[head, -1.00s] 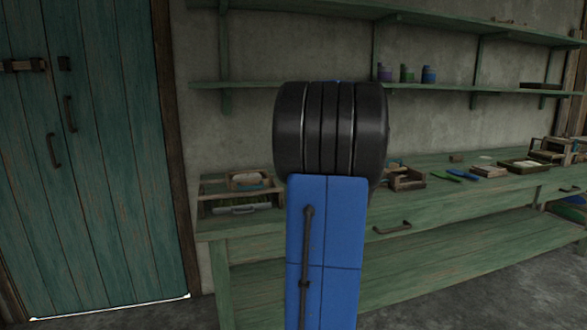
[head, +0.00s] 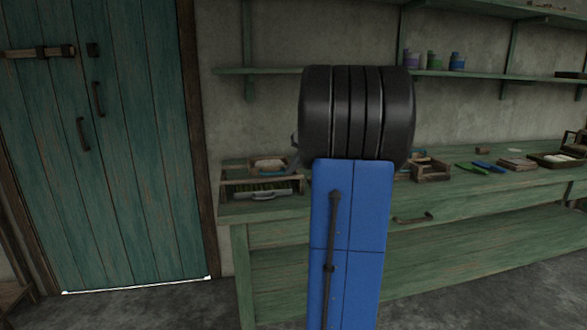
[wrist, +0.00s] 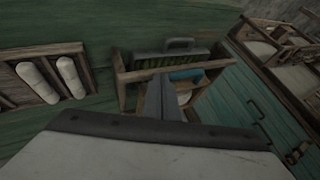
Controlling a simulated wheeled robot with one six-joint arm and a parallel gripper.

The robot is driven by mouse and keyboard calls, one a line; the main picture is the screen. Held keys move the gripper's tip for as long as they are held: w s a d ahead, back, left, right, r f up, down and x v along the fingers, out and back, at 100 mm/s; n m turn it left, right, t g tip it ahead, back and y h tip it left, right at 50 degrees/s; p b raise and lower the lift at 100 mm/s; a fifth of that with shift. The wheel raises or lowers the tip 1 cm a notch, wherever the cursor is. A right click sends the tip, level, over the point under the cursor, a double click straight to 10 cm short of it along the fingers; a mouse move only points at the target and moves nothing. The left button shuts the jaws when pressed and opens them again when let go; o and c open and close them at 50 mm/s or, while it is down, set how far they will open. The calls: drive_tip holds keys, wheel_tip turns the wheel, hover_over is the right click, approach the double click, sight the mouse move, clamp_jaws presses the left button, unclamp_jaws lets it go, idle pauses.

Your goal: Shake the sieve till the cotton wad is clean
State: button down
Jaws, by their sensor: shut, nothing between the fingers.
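My gripper (wrist: 172,88) is shut and empty. In the wrist view its fingers point at the wooden rack (wrist: 205,66) there, and they hide part of what lies behind them. Whether they touch it is unclear. In the head view my arm hides most of the gripper.
A grey-handled brush or card (wrist: 165,60) with green bristles and a blue cylinder (wrist: 186,75) lie by the rack. A wooden box holds white rolls (wrist: 70,76). The green bench (head: 460,190) carries trays and tools rightward. A green door (head: 105,150) stands left.

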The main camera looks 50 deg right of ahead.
sight(271, 173)
drive_tip(key=shift+w+a, duration=0.6)
drive_tip(key=shift+a, duration=0.3)
drive_tip(key=shift+w+a, duration=0.6)
drive_tip(key=shift+a, duration=0.25)
drive_tip(key=shift+w+a, duration=0.6)
drive_tip(key=shift+a, duration=0.3)
